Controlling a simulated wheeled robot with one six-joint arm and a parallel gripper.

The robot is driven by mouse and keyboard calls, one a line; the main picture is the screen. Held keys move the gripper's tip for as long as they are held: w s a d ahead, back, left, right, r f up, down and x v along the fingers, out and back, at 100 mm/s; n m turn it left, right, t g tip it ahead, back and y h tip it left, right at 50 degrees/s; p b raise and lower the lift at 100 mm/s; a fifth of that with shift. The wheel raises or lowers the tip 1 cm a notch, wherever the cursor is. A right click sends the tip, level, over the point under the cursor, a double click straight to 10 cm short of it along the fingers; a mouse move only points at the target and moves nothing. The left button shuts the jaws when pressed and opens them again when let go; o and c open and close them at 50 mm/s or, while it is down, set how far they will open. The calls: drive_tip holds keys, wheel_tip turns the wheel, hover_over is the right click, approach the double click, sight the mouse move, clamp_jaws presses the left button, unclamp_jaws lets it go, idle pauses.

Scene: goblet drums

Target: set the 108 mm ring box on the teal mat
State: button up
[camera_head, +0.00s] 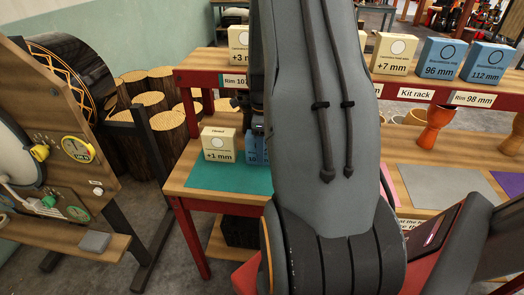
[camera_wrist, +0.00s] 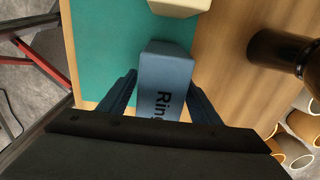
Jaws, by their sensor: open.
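A blue box (camera_wrist: 166,72) with "Ring" on its face stands between the two fingers of my gripper (camera_wrist: 163,84) in the wrist view. The fingers are open, one on each side of the box. The box is at the right edge of the teal mat (camera_wrist: 108,40); its underside is hidden, so I cannot tell whether it touches. Its size number is not readable. In the head view the blue box (camera_head: 252,148) shows partly behind my arm, above the teal mat (camera_head: 225,178). My gripper is mostly hidden there.
A cream "+1 mm" box (camera_head: 218,145) stands on the mat, left of the blue box. Blue 96 mm (camera_head: 438,60) and 112 mm (camera_head: 486,63) boxes stand on the upper shelf. A dark cylindrical object (camera_wrist: 275,48) stands right of the mat in the wrist view.

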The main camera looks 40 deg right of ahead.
wheel_tip(320, 180, up, 11)
drive_tip(key=shift+f+b, duration=0.2)
drive_tip(key=shift+b, duration=0.7)
drive_tip(key=s+a+n, duration=0.3)
drive_tip(key=a+n, duration=0.6)
drive_tip(key=s+a+n, duration=0.4)
drive_tip(key=a+n, duration=0.5)
drive_tip(key=a, duration=0.1)
drive_tip(key=s+a+f+n, duration=0.1)
drive_tip(key=s+a+n, duration=0.2)
drive_tip(key=a+n, duration=0.7)
drive_tip(key=shift+s+a, duration=0.15)
drive_tip(key=shift+a, duration=0.1)
